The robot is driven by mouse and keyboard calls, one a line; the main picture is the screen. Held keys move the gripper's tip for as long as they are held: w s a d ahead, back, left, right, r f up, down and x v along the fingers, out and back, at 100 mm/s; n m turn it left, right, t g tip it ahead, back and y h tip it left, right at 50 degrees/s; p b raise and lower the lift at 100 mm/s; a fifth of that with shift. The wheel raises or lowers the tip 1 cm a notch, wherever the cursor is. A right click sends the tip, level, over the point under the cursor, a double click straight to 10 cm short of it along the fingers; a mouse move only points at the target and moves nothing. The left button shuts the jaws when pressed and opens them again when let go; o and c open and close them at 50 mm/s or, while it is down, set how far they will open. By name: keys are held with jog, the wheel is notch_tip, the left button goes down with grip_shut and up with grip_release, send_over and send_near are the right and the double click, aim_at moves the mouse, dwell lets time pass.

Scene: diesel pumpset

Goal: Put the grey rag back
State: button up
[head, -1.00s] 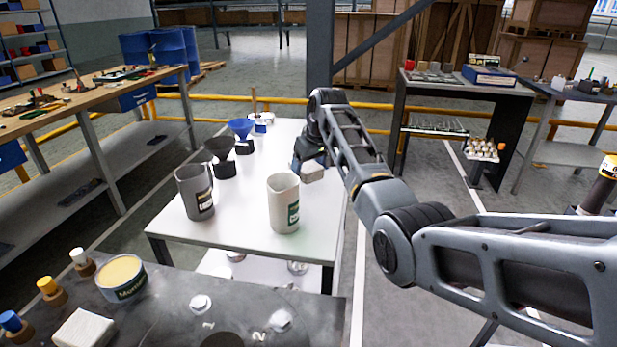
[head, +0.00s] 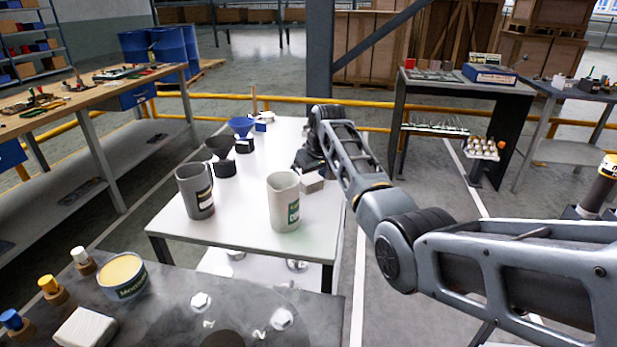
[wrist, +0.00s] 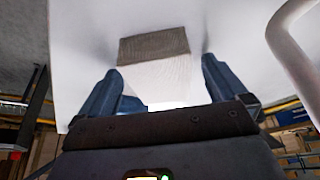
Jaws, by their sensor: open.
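A folded, block-like grey rag (head: 312,183) lies on the right side of the white table, behind and to the right of the cream jug. In the wrist view the rag (wrist: 154,46) shows a grey-brown face and a paler face, partly between and just beyond my fingertips. My gripper (wrist: 160,68) is open, with one blue finger on each side of the rag's near part. I cannot tell whether a finger touches it. In the head view my gripper (head: 308,160) is low over the table at the rag's far side, its fingers mostly hidden.
The cream jug (head: 284,203) and a grey jug (head: 196,190) stand on the white table (head: 240,228). Black and blue funnels (head: 241,126) stand along its left side. The nearer dark bench holds a pale block (head: 84,328), a tin (head: 122,275) and small bottles.

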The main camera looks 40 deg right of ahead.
jog(key=v, duration=1.2)
jog(key=shift+r, duration=0.2)
